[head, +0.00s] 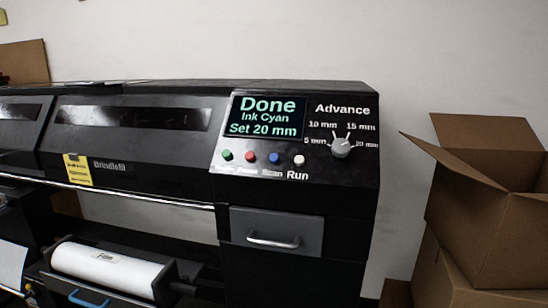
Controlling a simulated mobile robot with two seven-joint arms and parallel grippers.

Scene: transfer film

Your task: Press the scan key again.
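The large black printer (300,195) fills the middle and left of the head view. Its screen (266,117) reads "Done", "Ink Cyan", "Set 20 mm". Below the screen is a row of buttons: green (227,155), red (250,157), the blue scan key (274,158) with "Scan" under it, and white (299,160) labelled "Run". The Advance knob (341,148) has settings 5, 10, 15 and 20 mm around it. Neither of my grippers is in view.
A drawer (276,231) with a metal handle is shut below the buttons. A white film roll (106,268) lies at the lower left. A yellow label (77,170) is on the printer's front. Open cardboard boxes (473,212) are stacked at the right.

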